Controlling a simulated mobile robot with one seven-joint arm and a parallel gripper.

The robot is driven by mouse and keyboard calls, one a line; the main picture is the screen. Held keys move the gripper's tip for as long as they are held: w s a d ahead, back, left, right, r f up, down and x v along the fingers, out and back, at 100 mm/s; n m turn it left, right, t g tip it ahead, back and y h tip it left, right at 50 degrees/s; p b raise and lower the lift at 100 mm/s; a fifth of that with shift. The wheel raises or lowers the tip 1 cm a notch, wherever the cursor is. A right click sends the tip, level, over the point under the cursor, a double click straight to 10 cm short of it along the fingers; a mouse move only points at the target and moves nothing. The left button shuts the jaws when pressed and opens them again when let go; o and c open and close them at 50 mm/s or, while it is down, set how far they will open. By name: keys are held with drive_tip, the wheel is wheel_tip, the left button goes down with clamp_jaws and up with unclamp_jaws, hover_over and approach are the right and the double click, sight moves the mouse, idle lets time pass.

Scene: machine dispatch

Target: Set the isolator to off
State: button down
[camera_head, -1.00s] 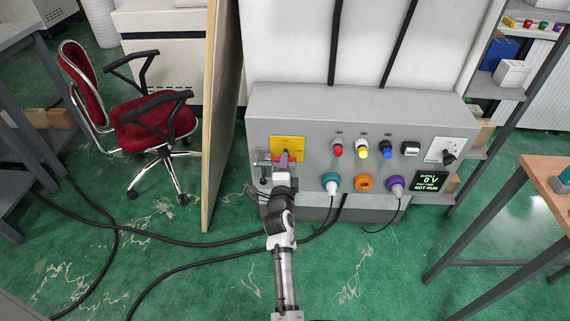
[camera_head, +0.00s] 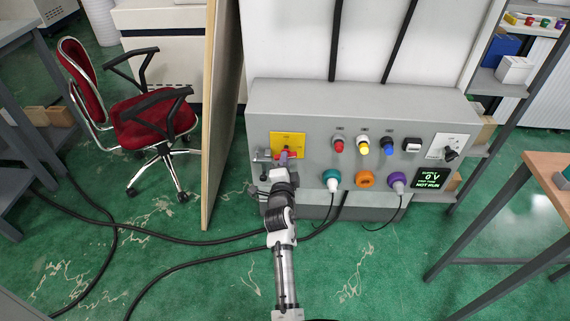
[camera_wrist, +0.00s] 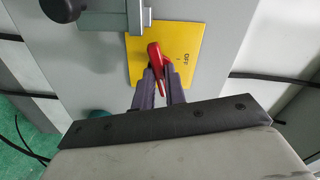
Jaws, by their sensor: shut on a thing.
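The isolator is a yellow plate (camera_head: 296,138) with a red handle (camera_head: 293,154) on the left of the grey machine panel. In the wrist view the plate (camera_wrist: 189,37) bears the word OFF, turned sideways, to the right of the red handle (camera_wrist: 154,52). My gripper (camera_head: 285,159) is at the plate with its purple fingers shut on the red handle. In the wrist view the fingers (camera_wrist: 160,84) stand on either side of it. The fingers hide part of the handle.
A grey metal slide (camera_wrist: 112,20) with a black knob (camera_wrist: 61,8) sits beside the plate. Red, yellow and blue buttons (camera_head: 363,146), coloured sockets (camera_head: 364,180) and a display (camera_head: 432,178) reading 0 V, NOT RUN are to the right. A board (camera_head: 222,120) stands left.

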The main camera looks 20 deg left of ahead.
drive_tip(key=shift+n+b, duration=1.15)
drive_tip(key=shift+n, duration=6.15)
drive_tip(key=shift+r, duration=0.1)
drive_tip(key=c, duration=1.4)
unclamp_jaws()
drive_tip(key=shift+c, duration=0.2)
drive_tip(key=shift+s, duration=0.15)
